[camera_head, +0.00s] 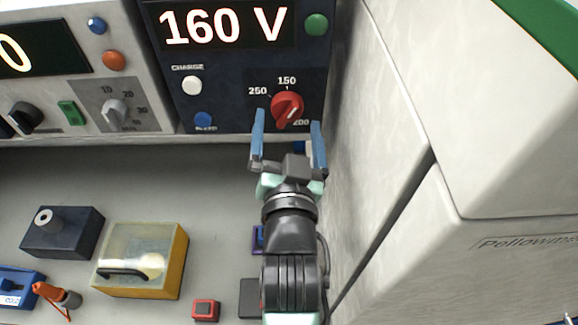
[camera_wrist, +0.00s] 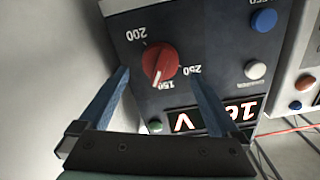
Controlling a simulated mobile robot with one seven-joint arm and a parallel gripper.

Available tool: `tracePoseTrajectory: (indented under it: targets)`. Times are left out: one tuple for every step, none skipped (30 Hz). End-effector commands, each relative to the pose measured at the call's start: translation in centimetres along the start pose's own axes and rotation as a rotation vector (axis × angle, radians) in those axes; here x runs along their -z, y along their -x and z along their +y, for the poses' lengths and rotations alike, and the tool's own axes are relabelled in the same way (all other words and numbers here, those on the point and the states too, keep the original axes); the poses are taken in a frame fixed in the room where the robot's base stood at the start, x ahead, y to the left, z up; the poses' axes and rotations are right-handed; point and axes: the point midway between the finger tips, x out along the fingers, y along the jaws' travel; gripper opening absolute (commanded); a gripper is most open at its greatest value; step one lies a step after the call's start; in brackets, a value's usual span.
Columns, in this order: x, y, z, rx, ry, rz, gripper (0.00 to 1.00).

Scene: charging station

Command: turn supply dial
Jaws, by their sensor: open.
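The supply dial (camera_head: 287,107) is a round red knob with a white mark on a dark panel, with labels 150, 200 and 250 around it. It also shows, turned over, in the wrist view (camera_wrist: 160,63). I cannot tell exactly which value the mark points to. The display (camera_head: 226,24) above it reads 160 V. My gripper (camera_head: 288,121) is open, with one blue finger on either side of the dial in the picture. In the wrist view (camera_wrist: 159,73) the dial shows between the fingertips, with gaps on both sides. No contact is visible.
A pale cabinet wall (camera_head: 375,130) stands close on the right. Left of the dial are a white button (camera_head: 192,85) and a blue button (camera_head: 203,119). A yellow box (camera_head: 170,265) with a clear lid and a dark box (camera_head: 62,232) sit on the grey bench (camera_head: 190,180).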

Motion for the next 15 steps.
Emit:
tracePoseTrajectory:
  targets:
    - [-0.4, 1.1, 0.2, -0.001, 0.0, -0.003, 0.98]
    - [-0.4, 1.8, 0.1, -0.001, 0.0, -0.003, 0.98]
    - [-0.5, 2.6, 0.1, -0.001, 0.001, -0.003, 0.98]
    - [-0.5, 3.2, 0.1, -0.001, 0.001, -0.003, 0.98]
    - [-0.4, 3.9, 0.1, -0.001, 0.001, -0.002, 0.98]
    - [-0.4, 4.7, 0.1, -0.001, 0.001, -0.002, 0.98]
    - [-0.4, 5.2, 0.1, -0.001, 0.001, -0.003, 0.98]
    - [-0.4, 5.8, 0.1, -0.001, 0.001, -0.003, 0.98]
    - [-0.4, 6.5, 0.1, -0.001, 0.001, -0.003, 0.98]
    - [-0.4, 6.9, 0.1, -0.002, 0.001, -0.004, 0.98]
    - [-0.3, 7.4, 0.1, -0.001, 0.001, -0.003, 0.98]
    - [-0.3, 7.8, 0.1, -0.002, 0.001, -0.004, 0.98]
    - [-0.3, 8.2, 0.1, -0.002, 0.001, -0.003, 0.98]
    - [-0.2, 8.4, 0.1, -0.002, 0.001, -0.003, 0.98]
    - [-0.2, 8.8, 0.1, -0.002, 0.001, -0.003, 0.98]
